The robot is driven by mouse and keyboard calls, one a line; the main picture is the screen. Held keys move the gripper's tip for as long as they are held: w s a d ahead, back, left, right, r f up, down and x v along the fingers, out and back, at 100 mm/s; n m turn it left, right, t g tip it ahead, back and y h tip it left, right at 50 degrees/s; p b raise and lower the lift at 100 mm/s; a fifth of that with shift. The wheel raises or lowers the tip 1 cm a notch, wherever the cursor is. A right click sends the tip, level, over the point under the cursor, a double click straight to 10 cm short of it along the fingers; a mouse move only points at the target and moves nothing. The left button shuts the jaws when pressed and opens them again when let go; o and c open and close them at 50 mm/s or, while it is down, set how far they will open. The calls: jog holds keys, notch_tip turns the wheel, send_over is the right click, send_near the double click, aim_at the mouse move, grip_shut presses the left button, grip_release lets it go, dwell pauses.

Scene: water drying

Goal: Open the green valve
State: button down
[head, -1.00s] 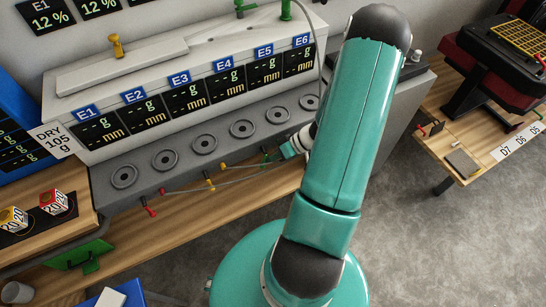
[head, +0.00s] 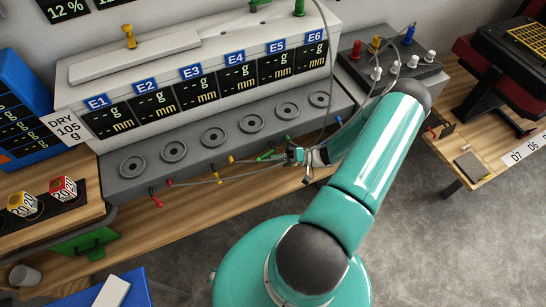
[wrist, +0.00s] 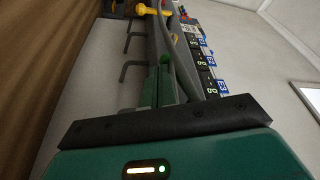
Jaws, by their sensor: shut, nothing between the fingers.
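The green valve (head: 265,156) is a small green handle on the front edge of the grey bench, between the yellow and blue handles. My gripper (head: 292,156) is just right of it in the head view, shut and empty, at about the same height. I cannot tell whether the two touch. In the wrist view, narrow green shapes (wrist: 164,82) stand in the middle above my dark gripper base; I cannot tell finger from valve there.
A red handle (head: 156,201), a yellow handle (head: 231,160) and a blue handle (head: 288,141) line the same edge. Thin hoses run past my gripper. Round burners and E1 to E6 displays (head: 191,92) lie behind. Open floor (head: 430,240) is at right.

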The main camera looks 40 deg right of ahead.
jog(key=shift+w+a+r+m+t+y, duration=0.15)
jog(key=shift+a+m+t+y, duration=0.15)
jog(key=shift+t+y, duration=0.25)
jog(key=shift+s+a+r+m+t+y, duration=0.15)
jog(key=shift+m+t+y, duration=0.15)
jog(key=shift+t+y, duration=0.25)
jog(key=shift+w+a+r, duration=0.1)
jog(key=shift+w+a, duration=0.05)
